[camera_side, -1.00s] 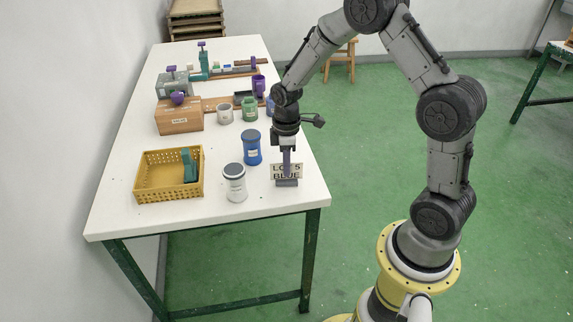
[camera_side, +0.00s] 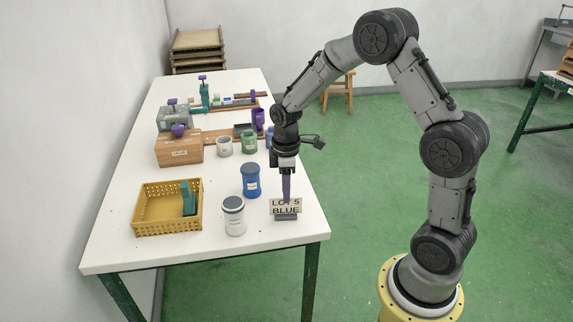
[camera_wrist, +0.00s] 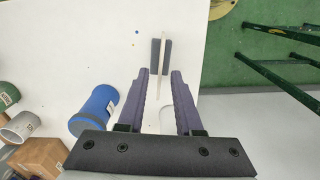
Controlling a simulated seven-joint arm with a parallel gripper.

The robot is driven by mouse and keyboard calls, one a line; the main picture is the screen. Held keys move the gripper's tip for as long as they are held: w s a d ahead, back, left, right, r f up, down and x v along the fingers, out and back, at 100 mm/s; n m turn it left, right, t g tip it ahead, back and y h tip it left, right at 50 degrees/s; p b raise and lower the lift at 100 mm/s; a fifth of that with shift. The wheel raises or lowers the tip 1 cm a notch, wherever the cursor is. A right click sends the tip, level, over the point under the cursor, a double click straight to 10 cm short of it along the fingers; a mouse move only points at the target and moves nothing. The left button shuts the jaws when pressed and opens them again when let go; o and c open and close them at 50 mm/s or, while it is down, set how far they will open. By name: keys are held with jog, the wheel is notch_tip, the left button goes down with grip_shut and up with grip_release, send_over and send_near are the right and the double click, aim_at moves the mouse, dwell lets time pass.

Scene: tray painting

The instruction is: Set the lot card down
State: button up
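The lot card (camera_side: 294,211), a cream plate reading "LOT 5 BLUE", stands upright in a small grey slotted base (camera_side: 286,217) on the white table near its right front edge. My gripper (camera_side: 286,198) points straight down over it, with the fingertips overlapping the card's upper middle and hiding part of the print. In the wrist view my gripper's two purple-grey fingers (camera_wrist: 161,74) are apart. The card (camera_wrist: 161,62) shows there as a thin pale strip between the grey base's two halves (camera_wrist: 168,57), with visible gaps to the fingers.
A blue jar (camera_side: 251,181) and a white jar (camera_side: 235,216) with a grey lid stand left of the card. A yellow basket (camera_side: 150,222) holds a green piece. A wooden box (camera_side: 178,150) and several cups are farther back. The table's right edge is close.

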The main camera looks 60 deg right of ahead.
notch_tip(320, 180, up, 10)
jog(key=s+a+r+m+t, duration=0.3)
jog(key=s+a+r, duration=0.2)
jog(key=s+r, duration=0.45)
jog(key=s+a+m+t, duration=0.2)
jog(key=s+a+m, duration=0.1)
jog(key=s, duration=0.8)
jog(key=shift+s+a+f+m, duration=0.15)
jog(key=shift+s+a+m, duration=0.15)
jog(key=shift+m, duration=0.2)
jog(key=shift+o, duration=0.5)
jog(key=shift+s+f+t, duration=0.2)
jog(key=shift+s+t, duration=0.1)
jog(key=shift+s, duration=0.1)
